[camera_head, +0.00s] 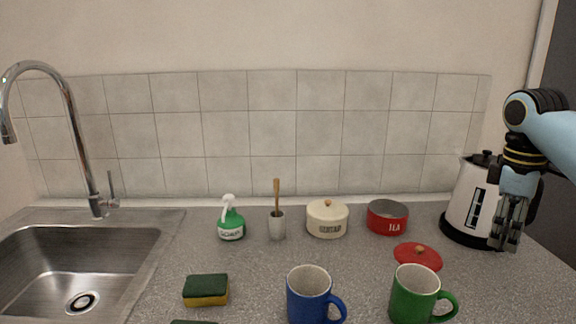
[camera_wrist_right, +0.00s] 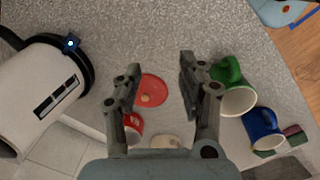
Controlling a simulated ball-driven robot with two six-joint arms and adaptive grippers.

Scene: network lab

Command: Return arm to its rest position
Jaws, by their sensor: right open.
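My right arm (camera_head: 552,135) comes in from the right in the head view, and its gripper (camera_head: 508,245) points down in front of the white kettle (camera_head: 468,205). In the right wrist view the two fingers of this gripper (camera_wrist_right: 158,88) stand apart with nothing between their tips but counter. The red lid (camera_wrist_right: 152,90) shows beyond them, lying on the counter. My left gripper is in neither view.
A green mug (camera_head: 412,296) and a blue mug (camera_head: 308,293) stand at the front. The open red tea tin (camera_head: 387,218), sugar tin (camera_head: 326,220), utensil cup (camera_head: 277,226) and green spray bottle (camera_head: 230,222) stand behind. A sponge (camera_head: 205,291) lies near the sink (camera_head: 75,270).

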